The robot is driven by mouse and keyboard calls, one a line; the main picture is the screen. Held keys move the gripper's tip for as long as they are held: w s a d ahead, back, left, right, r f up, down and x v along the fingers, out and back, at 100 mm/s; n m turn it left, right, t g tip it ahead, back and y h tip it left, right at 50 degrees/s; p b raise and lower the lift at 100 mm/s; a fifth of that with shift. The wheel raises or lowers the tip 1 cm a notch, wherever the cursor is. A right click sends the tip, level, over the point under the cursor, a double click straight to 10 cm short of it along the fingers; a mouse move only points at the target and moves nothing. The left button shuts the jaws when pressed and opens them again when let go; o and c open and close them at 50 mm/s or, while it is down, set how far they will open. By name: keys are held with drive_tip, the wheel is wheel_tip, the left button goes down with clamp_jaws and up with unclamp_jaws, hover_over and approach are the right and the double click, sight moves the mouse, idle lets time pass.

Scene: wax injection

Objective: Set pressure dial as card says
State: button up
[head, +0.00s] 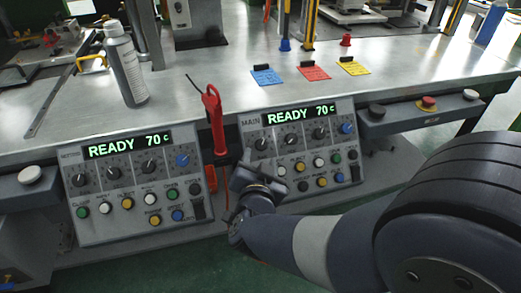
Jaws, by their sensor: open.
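Two control panels face me on the bench front. The right panel (330,150), marked MAIN, reads READY 70 C and has a row of dials: black ones such as this dial (319,134) and a blue dial (346,128). The left panel (97,215) also reads READY 70 C, with similar black dials and a blue dial (182,160). Dial labels are too small to read. A blue card (266,76), a red card (314,73) and a yellow card (354,68) lie on the bench; their text is unreadable. My gripper (246,164) is open and empty before the MAIN panel's left edge, partly covering it.
A red-handled tool (214,112) hangs between the panels. A red push button (428,102) is right of the MAIN panel. Colored buttons fill both panels' lower halves.

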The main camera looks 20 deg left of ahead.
sight(261, 147)
drive_tip(key=p+v, duration=0.1)
drive_tip(key=v, duration=0.5)
drive_tip(key=shift+w, duration=0.1)
drive_tip(key=b+x, duration=0.2)
drive_tip(key=x, duration=0.8)
drive_tip(key=shift+w+a+f, duration=0.1)
drive_tip(key=shift+w, duration=0.25)
drive_tip(key=shift+s, duration=0.1)
